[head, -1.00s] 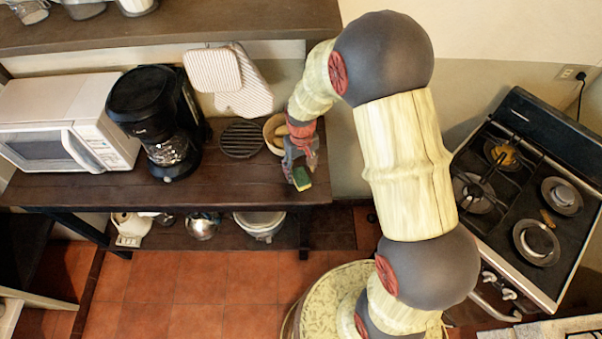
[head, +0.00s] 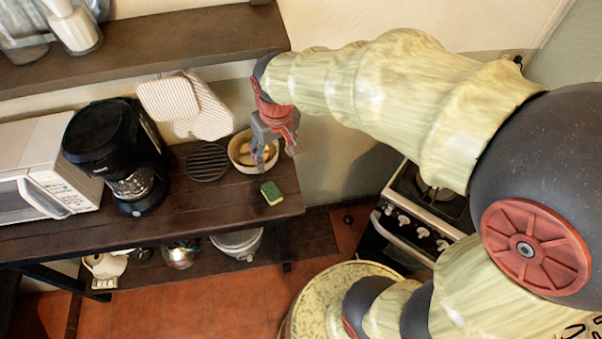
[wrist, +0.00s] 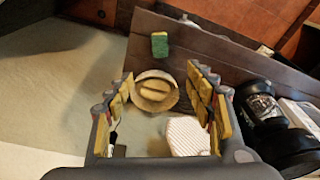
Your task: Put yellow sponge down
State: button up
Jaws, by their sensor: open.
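The sponge (head: 271,192) has a green top and a yellow side. It lies on the dark wooden shelf (head: 225,205) near its right end. It also shows in the wrist view (wrist: 159,44), beyond the fingertips. My gripper (head: 262,155) is raised above the bowl, behind the sponge and apart from it. In the wrist view my gripper (wrist: 165,92) has its two padded fingers spread wide, with nothing held between them.
A round bowl (head: 234,150) with pale items inside stands behind the sponge. A black round trivet (head: 207,163), a black coffee maker (head: 118,155) and a white microwave (head: 50,165) stand to the left. Striped mitts (head: 187,105) hang on the wall. An upper shelf (head: 150,60) juts out above.

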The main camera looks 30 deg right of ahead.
jog(key=s+r+t, duration=0.3)
jog(key=s+r, duration=0.6)
jog(key=s, duration=0.6)
jog(key=shift+r+m, duration=0.2)
jog(key=shift+m, duration=0.1)
jog(key=shift+w, duration=0.1)
notch_tip(320, 180, down, 5)
jog(key=b, duration=0.5)
